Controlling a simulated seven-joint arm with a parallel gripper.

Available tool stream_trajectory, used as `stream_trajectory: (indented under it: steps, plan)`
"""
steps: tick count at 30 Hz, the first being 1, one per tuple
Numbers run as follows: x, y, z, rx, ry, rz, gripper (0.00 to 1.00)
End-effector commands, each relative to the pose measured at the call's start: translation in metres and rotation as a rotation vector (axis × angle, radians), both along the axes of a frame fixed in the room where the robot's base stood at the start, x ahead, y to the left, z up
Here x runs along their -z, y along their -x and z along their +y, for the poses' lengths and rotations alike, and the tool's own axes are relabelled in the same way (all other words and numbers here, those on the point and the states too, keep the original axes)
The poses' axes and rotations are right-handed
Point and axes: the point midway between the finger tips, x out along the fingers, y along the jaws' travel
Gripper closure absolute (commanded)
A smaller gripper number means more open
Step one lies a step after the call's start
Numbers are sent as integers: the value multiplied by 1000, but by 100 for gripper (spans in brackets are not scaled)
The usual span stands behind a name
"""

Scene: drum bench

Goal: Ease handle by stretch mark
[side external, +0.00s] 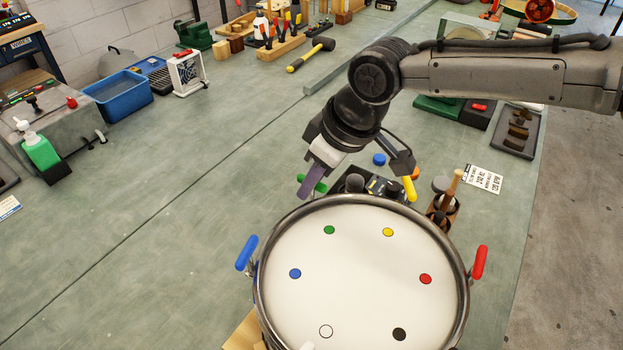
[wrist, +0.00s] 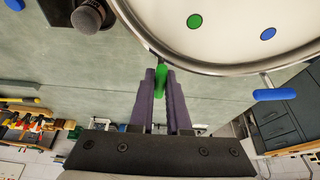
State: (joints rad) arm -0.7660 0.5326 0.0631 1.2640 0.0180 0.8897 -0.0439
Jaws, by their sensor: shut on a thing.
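The drum stands at the lower middle of the side view, with a white drumhead (side external: 360,285) in a metal rim. Coloured dots mark the head near its edge. A green handle (side external: 320,187) sticks out at the far left of the rim, near the green dot (side external: 329,230). My gripper (side external: 310,182) has purple fingers and is shut on this handle. In the wrist view the fingers (wrist: 161,78) lie on both sides of the green handle (wrist: 161,80), just outside the rim. They partly hide it in the side view.
A blue handle (side external: 247,253), a yellow handle (side external: 409,189) and a red handle (side external: 480,262) also stand around the rim. A black device with knobs (side external: 375,187) sits behind the drum, beside a cup-like holder (side external: 442,210).

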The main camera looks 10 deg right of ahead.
Motion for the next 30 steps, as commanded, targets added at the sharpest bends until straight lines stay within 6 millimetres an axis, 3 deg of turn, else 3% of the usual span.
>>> stream_trajectory:
  steps: [15, 30]
  plan:
    - [-1, 0, 0, -397, -2, -2, 100]
    - [-2, 0, 0, -533, -1, -2, 100]
